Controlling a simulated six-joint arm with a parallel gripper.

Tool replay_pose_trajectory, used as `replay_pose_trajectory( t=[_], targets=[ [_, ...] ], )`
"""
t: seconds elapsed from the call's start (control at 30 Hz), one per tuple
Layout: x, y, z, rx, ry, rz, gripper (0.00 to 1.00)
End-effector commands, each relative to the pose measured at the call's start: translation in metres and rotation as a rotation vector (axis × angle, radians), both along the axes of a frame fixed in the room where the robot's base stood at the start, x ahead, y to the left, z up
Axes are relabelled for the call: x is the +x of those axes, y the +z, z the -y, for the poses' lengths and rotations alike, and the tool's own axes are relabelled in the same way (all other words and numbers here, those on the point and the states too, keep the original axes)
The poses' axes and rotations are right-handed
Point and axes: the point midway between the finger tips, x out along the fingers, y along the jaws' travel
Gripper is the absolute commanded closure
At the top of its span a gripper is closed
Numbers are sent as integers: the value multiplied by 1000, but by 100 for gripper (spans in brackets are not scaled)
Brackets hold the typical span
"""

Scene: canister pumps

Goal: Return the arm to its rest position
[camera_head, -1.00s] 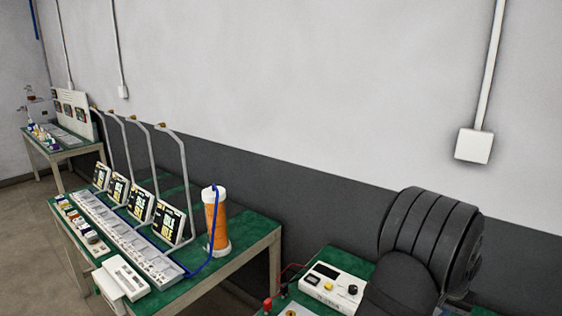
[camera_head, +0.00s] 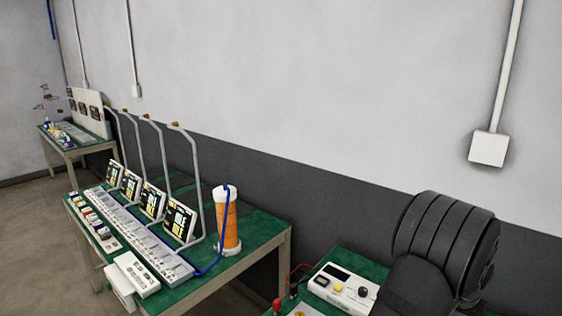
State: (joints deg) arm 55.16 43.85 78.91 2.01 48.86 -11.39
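My dark arm shows at the lower right as a ribbed black joint (camera_head: 447,243) with a rounded link below it. It stands in front of the near green table and hides part of it. My gripper is not in the picture, so its fingers and anything in them cannot be seen.
A green bench (camera_head: 262,232) holds a long white tray, several display panels (camera_head: 181,222), bent grey posts and an orange canister (camera_head: 229,225) with a blue hose. A white meter box (camera_head: 343,287) sits on the near table (camera_head: 352,262), close to my arm. Another table (camera_head: 90,146) stands far left.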

Motion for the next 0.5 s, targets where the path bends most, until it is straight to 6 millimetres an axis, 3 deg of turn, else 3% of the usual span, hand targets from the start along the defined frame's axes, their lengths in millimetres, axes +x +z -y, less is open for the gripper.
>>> replay_pose_trajectory(
  t=[0.23, 0.5],
  targets=[
    [0, -31, 0, 0, 0, 0, 100],
    [0, -35, 0, 0, 0, 0, 100]
  ],
)
